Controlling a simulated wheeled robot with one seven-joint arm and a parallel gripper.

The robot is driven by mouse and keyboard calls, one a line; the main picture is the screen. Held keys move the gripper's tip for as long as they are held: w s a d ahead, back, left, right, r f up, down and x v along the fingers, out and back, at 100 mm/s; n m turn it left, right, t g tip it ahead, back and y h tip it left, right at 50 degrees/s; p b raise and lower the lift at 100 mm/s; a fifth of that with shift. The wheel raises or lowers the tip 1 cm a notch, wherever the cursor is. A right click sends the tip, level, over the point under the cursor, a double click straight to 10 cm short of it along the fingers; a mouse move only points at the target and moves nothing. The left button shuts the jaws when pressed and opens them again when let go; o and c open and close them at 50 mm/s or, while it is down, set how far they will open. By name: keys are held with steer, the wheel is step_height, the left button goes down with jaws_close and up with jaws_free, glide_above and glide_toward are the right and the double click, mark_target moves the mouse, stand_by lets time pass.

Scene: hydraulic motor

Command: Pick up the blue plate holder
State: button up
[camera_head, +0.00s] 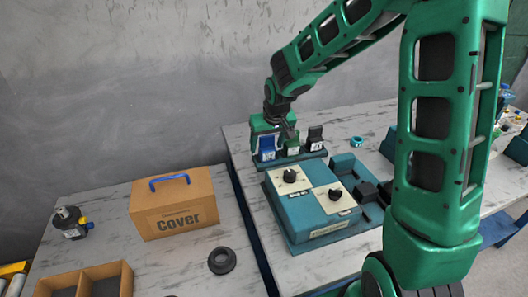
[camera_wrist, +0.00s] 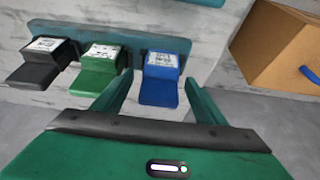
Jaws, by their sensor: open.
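The blue plate holder (camera_wrist: 160,82) stands in a teal rack (camera_wrist: 112,36), at the end of a row, with a white label on top. It also shows in the head view (camera_head: 267,151), just below my gripper (camera_head: 274,133). In the wrist view my gripper (camera_wrist: 160,100) is open, with one green finger on each side of the blue plate holder's lower part. A gap shows on both sides, and nothing is held. I cannot tell how deep the fingers reach along it. A green holder (camera_wrist: 97,68) is close beside the left finger, and a black holder (camera_wrist: 44,62) is beyond it.
A teal control box (camera_head: 310,203) with two knobs stands in front of the rack on the right table. The cardboard Cover box (camera_head: 175,205) with a blue handle is on the left table. A black ring (camera_head: 222,260) and a divided wooden tray (camera_head: 84,279) lie nearer.

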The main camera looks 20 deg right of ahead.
steer(key=shift+c, duration=0.3)
steer(key=c, duration=1.1)
